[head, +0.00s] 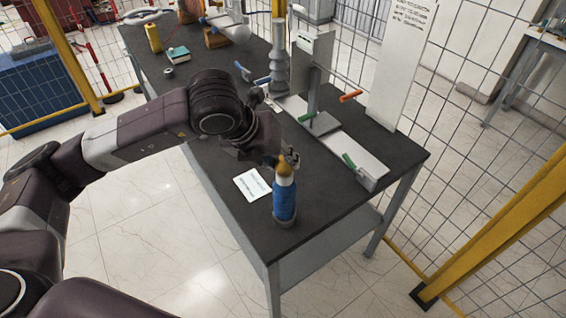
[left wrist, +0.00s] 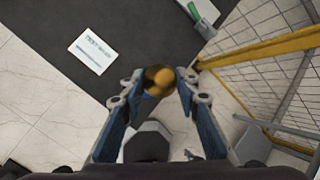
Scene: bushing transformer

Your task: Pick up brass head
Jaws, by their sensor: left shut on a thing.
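The brass head (head: 285,164) is a small golden cap at the top of a blue bushing with a white neck (head: 284,200), which stands upright near the table's front end. My left gripper (head: 284,158) reaches it from above and is shut on it. In the left wrist view, the brass head (left wrist: 158,80) sits between the two fingertips of my left gripper (left wrist: 158,84). I cannot tell whether the head still touches the white neck. My right gripper is not in view.
The dark table (head: 325,215) also holds a white printed card (head: 252,185), a grey fixture with green and orange handles (head: 318,122), and a tall grey insulator (head: 279,65). Wire fencing with yellow posts (head: 500,225) stands to the right. Bare tabletop lies around the bushing.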

